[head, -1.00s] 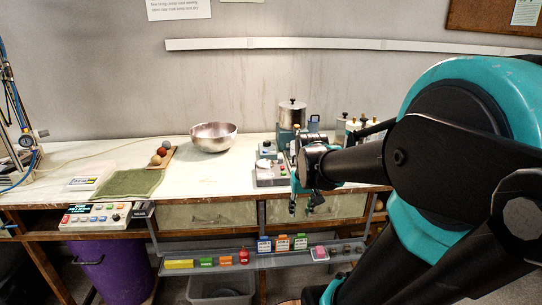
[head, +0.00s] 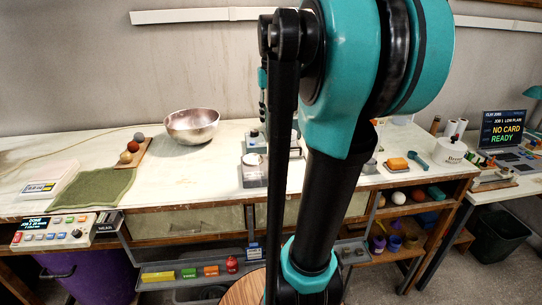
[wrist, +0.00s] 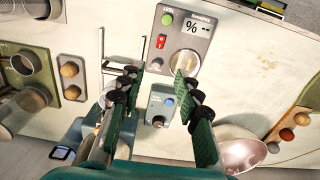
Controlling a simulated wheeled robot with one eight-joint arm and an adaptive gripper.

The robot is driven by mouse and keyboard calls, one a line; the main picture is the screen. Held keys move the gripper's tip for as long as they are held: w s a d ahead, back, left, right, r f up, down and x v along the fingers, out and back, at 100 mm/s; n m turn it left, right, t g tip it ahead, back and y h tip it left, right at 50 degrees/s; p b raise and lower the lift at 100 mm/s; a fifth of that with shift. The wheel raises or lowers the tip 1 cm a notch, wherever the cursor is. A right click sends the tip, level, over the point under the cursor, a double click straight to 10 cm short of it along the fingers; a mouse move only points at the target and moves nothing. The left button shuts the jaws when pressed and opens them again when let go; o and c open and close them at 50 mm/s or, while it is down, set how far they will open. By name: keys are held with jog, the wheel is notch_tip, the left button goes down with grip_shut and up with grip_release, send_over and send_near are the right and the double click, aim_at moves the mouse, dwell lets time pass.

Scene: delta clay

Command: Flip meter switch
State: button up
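A grey meter (wrist: 180,40) with a "%" display and a round pale dial lies ahead of my gripper in the wrist view. Its small red switch (wrist: 162,42) sits left of the display, below a green button (wrist: 167,19). My gripper (wrist: 157,80) is open and empty, its two green-padded fingers spread just short of the meter's near edge. In the head view, a grey device (head: 253,172) stands on the bench, partly behind my arm; my gripper is hidden there.
A metal bowl (head: 191,127) stands on the white bench (head: 110,150) left of the grey device; it also shows in the wrist view (wrist: 240,150). A green mat (head: 95,190) and a tray of balls (head: 133,152) lie farther left.

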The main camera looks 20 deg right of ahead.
aim_at(273, 162)
notch_tip(273, 162, down, 14)
jog(key=shift+r, duration=0.1)
dwell(0.5)
grip_shut()
